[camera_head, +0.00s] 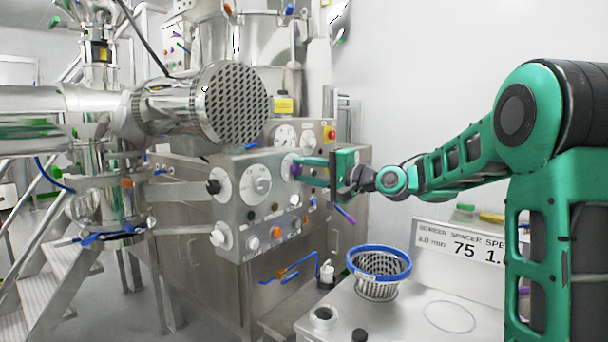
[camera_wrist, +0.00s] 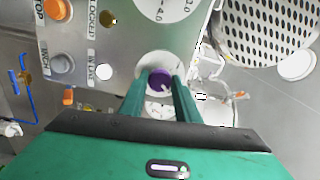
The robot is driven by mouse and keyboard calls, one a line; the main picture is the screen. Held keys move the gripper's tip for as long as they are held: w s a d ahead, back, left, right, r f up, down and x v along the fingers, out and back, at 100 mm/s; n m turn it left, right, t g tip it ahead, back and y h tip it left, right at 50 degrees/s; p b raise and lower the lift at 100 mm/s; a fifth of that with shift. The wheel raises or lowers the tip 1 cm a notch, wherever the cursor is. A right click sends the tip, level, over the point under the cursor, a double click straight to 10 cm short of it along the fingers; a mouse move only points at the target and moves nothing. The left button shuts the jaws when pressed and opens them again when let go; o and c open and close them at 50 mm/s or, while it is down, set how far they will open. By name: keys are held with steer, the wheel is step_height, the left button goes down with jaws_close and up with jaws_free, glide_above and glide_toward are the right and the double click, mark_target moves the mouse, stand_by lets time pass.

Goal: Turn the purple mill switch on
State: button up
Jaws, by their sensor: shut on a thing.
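The purple mill switch (camera_wrist: 160,79) is a round knob on a pale round plate on the steel control panel. In the wrist view my gripper (camera_wrist: 159,88) has its two green fingers on either side of the knob, shut on it. In the head view the purple knob (camera_head: 295,170) shows at the tips of my gripper (camera_head: 300,168), which reaches in from the right at the panel's right part. The fingers hide part of the knob and its plate, and I cannot read the knob's setting.
The steel control panel (camera_head: 236,213) carries several other dials and buttons, including an orange knob (camera_head: 276,232) below. A perforated round mill screen (camera_head: 234,103) juts out above the panel. A blue-rimmed basket (camera_head: 378,285) stands on the bench at front right.

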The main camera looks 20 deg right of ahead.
steer(key=shift+w+d+f+m, duration=0.15)
steer(key=shift+d+m, duration=0.25)
steer(key=shift+m, duration=0.2)
steer(key=o, duration=1)
steer(key=shift+o, duration=0.2)
steer(key=shift+a, duration=0.2)
steer(key=v, duration=1)
steer(key=shift+s+d, duration=0.25)
steer(key=shift+s, duration=0.05)
